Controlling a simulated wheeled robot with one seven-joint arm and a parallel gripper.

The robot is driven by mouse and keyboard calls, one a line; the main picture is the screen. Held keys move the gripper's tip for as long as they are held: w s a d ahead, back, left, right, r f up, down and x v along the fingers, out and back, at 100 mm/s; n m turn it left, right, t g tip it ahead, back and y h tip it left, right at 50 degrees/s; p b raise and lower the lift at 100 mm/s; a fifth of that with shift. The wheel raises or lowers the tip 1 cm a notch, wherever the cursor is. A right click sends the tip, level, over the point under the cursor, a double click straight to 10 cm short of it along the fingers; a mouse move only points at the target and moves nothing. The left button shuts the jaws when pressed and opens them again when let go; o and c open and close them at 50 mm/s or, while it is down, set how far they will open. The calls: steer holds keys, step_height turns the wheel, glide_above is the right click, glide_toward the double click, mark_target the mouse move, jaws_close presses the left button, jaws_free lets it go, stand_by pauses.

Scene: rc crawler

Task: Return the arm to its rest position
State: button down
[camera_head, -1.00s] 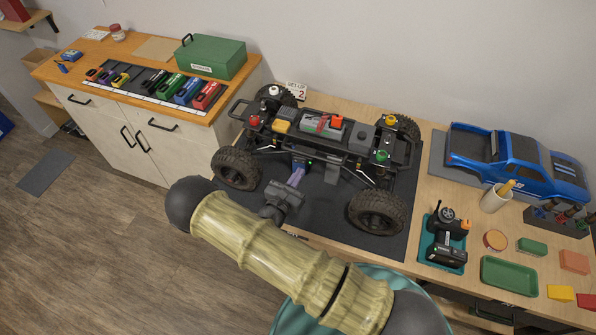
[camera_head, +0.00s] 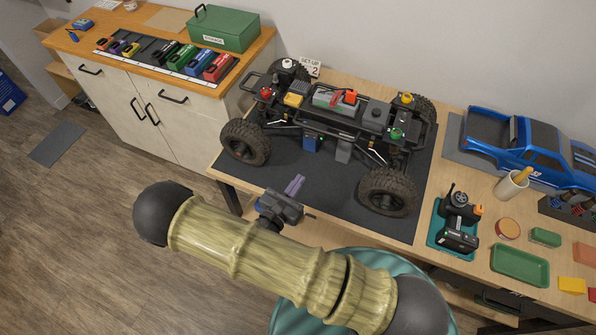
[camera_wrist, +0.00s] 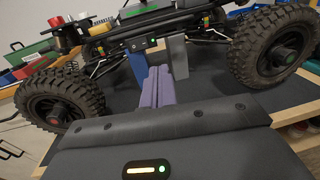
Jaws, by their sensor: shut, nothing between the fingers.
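My gripper (camera_head: 295,186) is shut and empty, with its two purple fingers together. In the head view it is at the front edge of the workbench, in front of the RC crawler chassis (camera_head: 345,118) and apart from it. My bamboo-textured arm reaches across the lower part of that view. In the wrist view the closed fingers (camera_wrist: 158,86) point toward the underside of the crawler, between its two near wheels. The crawler stands on a dark mat (camera_head: 300,170). My arm hides part of the bench's front edge.
A cabinet (camera_head: 150,120) with battery packs and a green box (camera_head: 222,28) is at left. Open floor lies front left.

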steer(key=s+d+r+m+g+h, duration=0.1)
steer(key=s+d+r+m+g, duration=0.25)
steer(key=d+m+g, duration=0.45)
steer(key=s+d+r+m+g+h, duration=0.1)
steer(key=s+d+r+m+g, duration=0.25)
steer(key=d+m+g, duration=0.4)
step_height(320, 180, up, 12)
steer(key=d+m+t+y, duration=0.2)
steer(key=m+y, duration=0.8)
steer(key=m, duration=0.5)
steer(key=shift+w+d+r, duration=0.2)
steer(key=shift+d+r, duration=0.05)
steer(key=shift+w, duration=0.1)
